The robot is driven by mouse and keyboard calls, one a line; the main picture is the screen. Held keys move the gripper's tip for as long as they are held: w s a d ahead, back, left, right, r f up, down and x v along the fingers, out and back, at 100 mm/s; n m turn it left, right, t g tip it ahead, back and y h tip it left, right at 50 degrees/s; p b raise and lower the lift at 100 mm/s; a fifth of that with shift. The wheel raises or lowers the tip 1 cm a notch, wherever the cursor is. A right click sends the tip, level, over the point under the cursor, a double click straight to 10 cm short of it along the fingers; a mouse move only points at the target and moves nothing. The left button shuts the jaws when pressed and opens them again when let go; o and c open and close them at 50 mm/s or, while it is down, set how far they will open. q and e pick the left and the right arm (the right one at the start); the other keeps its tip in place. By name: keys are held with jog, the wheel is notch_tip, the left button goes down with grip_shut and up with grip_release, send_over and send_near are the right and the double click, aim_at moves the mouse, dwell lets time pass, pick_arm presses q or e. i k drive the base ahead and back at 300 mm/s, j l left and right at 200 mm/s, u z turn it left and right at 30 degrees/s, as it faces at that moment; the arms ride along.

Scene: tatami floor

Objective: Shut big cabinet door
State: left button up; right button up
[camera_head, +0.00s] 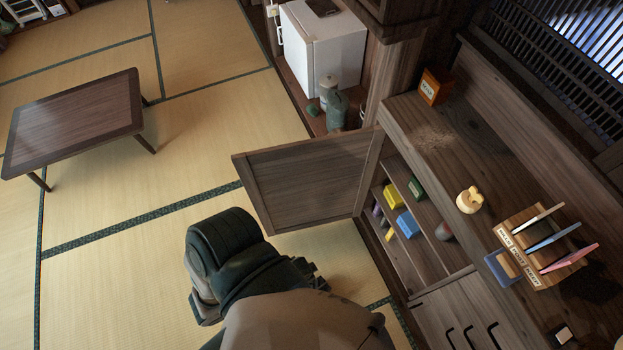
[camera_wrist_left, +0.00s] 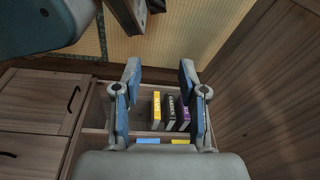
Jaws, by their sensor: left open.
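The big cabinet door (camera_head: 312,182) is a dark wooden framed panel. It stands wide open, swung out over the tatami from the far side of the cabinet opening. A wooden panel at the right of the left wrist view (camera_wrist_left: 270,85) looks like this door. The open cabinet (camera_head: 433,255) has shelves with small coloured items. My left gripper (camera_wrist_left: 160,100) is open and empty, its two fingers apart in front of the shelf opening. The fingers do not touch the door in the left wrist view. My arm fills the lower middle of the head view, and its fingers cannot be made out there.
Yellow, dark and purple books (camera_wrist_left: 170,110) stand on the shelf beyond my fingers. The counter holds an orange box (camera_head: 434,87) and a wooden rack (camera_head: 540,247). A white fridge (camera_head: 325,50) stands behind the door. A low table (camera_head: 75,118) is at left; tatami between is clear.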

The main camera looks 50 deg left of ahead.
aim_at(301, 185)
jog(key=k+j+z, duration=0.2)
jog(key=j, duration=0.35)
jog(key=k+j+z, duration=0.15)
jog(key=j, duration=0.4)
jog(key=k+j+z, duration=0.2)
jog(key=j, duration=0.3)
jog(key=k+j+z, duration=0.2)
jog(key=k+j, duration=0.15)
jog(key=k+j+z, duration=0.2)
jog(key=j, duration=0.3)
jog(key=j+z, duration=0.15)
jog(key=j, duration=0.3)
jog(key=k+j+z, duration=0.15)
jog(key=j, duration=0.25)
jog(key=j+z, duration=0.15)
jog(key=j, duration=0.25)
jog(key=k+j+z, duration=0.15)
jog(key=j, duration=0.25)
